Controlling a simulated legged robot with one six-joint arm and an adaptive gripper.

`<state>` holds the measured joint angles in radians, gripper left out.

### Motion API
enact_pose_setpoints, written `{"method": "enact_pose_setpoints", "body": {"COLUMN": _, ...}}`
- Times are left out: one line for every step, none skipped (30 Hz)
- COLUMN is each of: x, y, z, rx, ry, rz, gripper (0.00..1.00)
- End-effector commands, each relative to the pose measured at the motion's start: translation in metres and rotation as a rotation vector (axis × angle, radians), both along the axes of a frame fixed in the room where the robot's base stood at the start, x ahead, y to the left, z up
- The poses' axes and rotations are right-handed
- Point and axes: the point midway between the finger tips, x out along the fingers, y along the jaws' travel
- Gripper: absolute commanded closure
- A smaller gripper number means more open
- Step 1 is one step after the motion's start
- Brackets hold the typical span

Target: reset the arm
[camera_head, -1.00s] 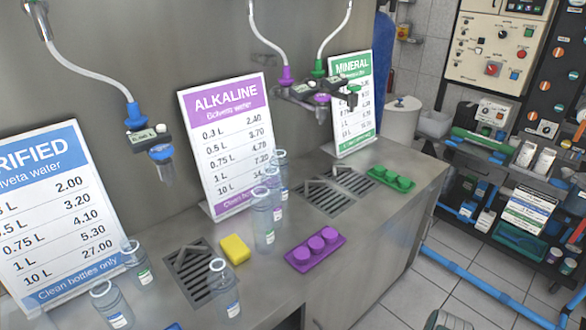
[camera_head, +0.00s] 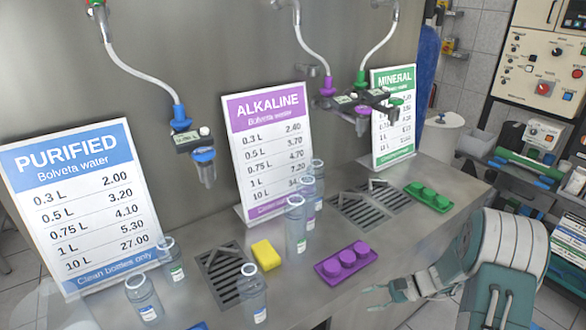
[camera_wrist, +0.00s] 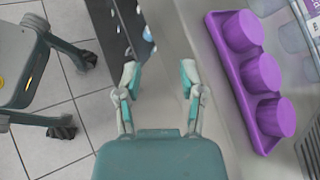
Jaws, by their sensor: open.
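My gripper (camera_head: 380,296) is in the lower right of the head view, in front of the counter's front edge near the purple tray. In the wrist view my gripper (camera_wrist: 161,80) has its two fingers apart with nothing between them. The purple tray (camera_head: 345,262) with purple caps lies on the counter and also shows in the wrist view (camera_wrist: 238,90), to the right of the fingers and apart from them. My arm (camera_head: 505,255) is folded at the right.
The steel counter (camera_head: 300,290) bears clear bottles (camera_head: 296,225), a yellow sponge (camera_head: 266,255), drain grates and a green tray (camera_head: 428,197). Price signs (camera_head: 270,140) and taps (camera_head: 195,140) stand behind. Tiled floor lies beyond the counter edge.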

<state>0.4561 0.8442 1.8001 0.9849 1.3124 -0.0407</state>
Motion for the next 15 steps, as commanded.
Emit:
{"method": "enact_pose_setpoints", "body": {"x": -0.003, "y": 0.005, "z": 0.018, "rx": -0.040, "ry": -0.026, "rz": 0.038, "gripper": 0.49}}
{"method": "enact_pose_setpoints", "body": {"x": -0.005, "y": 0.008, "z": 0.027, "rx": -0.063, "ry": -0.039, "rz": 0.060, "gripper": 0.49}}
{"method": "enact_pose_setpoints", "body": {"x": -0.009, "y": 0.012, "z": 0.039, "rx": -0.095, "ry": -0.058, "rz": 0.089, "gripper": 0.49}}
{"method": "enact_pose_setpoints", "body": {"x": -0.011, "y": 0.014, "z": 0.047, "rx": -0.119, "ry": -0.071, "rz": 0.109, "gripper": 0.49}}
{"method": "enact_pose_setpoints", "body": {"x": -0.015, "y": 0.017, "z": 0.056, "rx": -0.142, "ry": -0.085, "rz": 0.131, "gripper": 0.49}}
{"method": "enact_pose_setpoints", "body": {"x": -0.019, "y": 0.021, "z": 0.067, "rx": -0.174, "ry": -0.104, "rz": 0.158, "gripper": 0.49}}
{"method": "enact_pose_setpoints", "body": {"x": -0.022, "y": 0.023, "z": 0.074, "rx": -0.199, "ry": -0.118, "rz": 0.178, "gripper": 0.49}}
{"method": "enact_pose_setpoints", "body": {"x": -0.026, "y": 0.025, "z": 0.082, "rx": -0.223, "ry": -0.133, "rz": 0.199, "gripper": 0.49}}
{"method": "enact_pose_setpoints", "body": {"x": -0.031, "y": 0.029, "z": 0.093, "rx": -0.254, "ry": -0.152, "rz": 0.225, "gripper": 0.49}}
{"method": "enact_pose_setpoints", "body": {"x": -0.035, "y": 0.031, "z": 0.100, "rx": -0.279, "ry": -0.168, "rz": 0.244, "gripper": 0.49}}
{"method": "enact_pose_setpoints", "body": {"x": -0.039, "y": 0.033, "z": 0.107, "rx": -0.303, "ry": -0.183, "rz": 0.264, "gripper": 0.49}}
{"method": "enact_pose_setpoints", "body": {"x": -0.045, "y": 0.036, "z": 0.117, "rx": -0.336, "ry": -0.206, "rz": 0.290, "gripper": 0.49}}
{"method": "enact_pose_setpoints", "body": {"x": -0.049, "y": 0.038, "z": 0.124, "rx": -0.359, "ry": -0.222, "rz": 0.308, "gripper": 0.49}}
{"method": "enact_pose_setpoints", "body": {"x": -0.054, "y": 0.040, "z": 0.131, "rx": -0.384, "ry": -0.238, "rz": 0.326, "gripper": 0.49}}
{"method": "enact_pose_setpoints", "body": {"x": -0.060, "y": 0.042, "z": 0.140, "rx": -0.416, "ry": -0.261, "rz": 0.351, "gripper": 0.49}}
